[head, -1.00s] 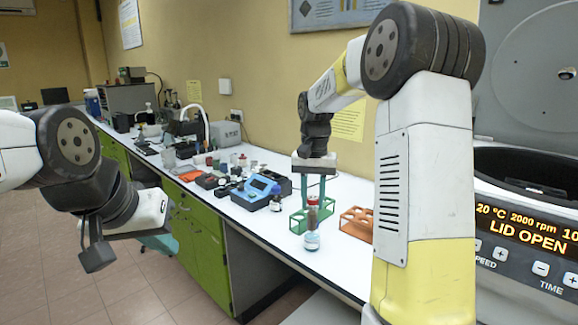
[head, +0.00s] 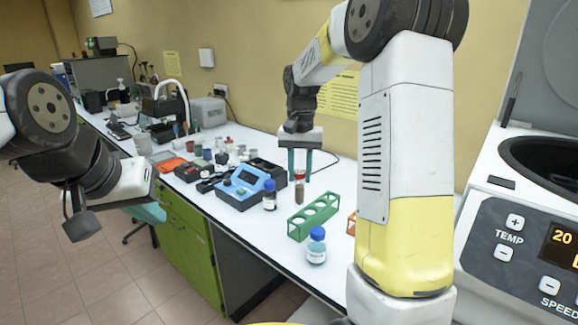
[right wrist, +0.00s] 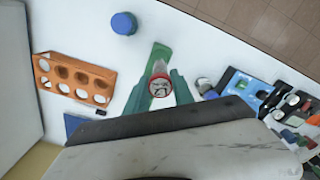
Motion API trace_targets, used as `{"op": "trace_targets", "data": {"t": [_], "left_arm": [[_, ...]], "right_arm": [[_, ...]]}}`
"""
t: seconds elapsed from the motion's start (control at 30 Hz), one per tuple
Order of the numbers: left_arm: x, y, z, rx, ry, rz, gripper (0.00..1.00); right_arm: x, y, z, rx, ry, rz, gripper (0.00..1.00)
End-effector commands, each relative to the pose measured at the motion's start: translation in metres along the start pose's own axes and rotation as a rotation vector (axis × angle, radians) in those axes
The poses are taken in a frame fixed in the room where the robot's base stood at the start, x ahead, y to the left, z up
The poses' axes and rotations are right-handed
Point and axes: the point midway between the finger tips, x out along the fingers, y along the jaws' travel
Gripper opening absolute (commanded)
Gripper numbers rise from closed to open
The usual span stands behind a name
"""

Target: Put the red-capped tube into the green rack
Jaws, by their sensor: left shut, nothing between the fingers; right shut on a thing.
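The red-capped tube (head: 299,190) hangs upright in my right gripper (head: 299,172), which is shut on it near the red cap. The cap also shows between the fingers in the right wrist view (right wrist: 160,84). The green rack (head: 313,217) stands on the bench with open holes. In the head view the tube is just behind and left of the rack, apart from its holes. In the right wrist view the rack (right wrist: 162,52) is partly hidden behind the tube and fingers. My left gripper (head: 140,188) is shut and empty at the left, off the bench; its fingertips are hard to make out.
A blue-capped bottle (head: 316,247) stands in front of the green rack. An orange rack (right wrist: 75,80) is beside it, mostly hidden by my right arm in the head view. A dark bottle (head: 269,196) and blue device (head: 245,187) stand left. An open centrifuge (head: 530,210) is at right.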

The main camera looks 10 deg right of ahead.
Motion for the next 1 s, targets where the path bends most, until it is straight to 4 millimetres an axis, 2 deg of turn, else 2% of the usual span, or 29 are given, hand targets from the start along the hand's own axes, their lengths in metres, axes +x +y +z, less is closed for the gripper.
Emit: {"op": "trace_targets", "data": {"t": [0.7,1.0], "left_arm": [[0.000,0.000,0.000,0.000,-0.001,0.000,0.00],[0.000,0.000,0.000,0.000,-0.001,0.000,0.00]], "right_arm": [[0.073,0.000,0.001,0.000,-0.003,0.001,0.00],[0.091,0.000,0.001,0.000,-0.002,0.001,0.00]]}}
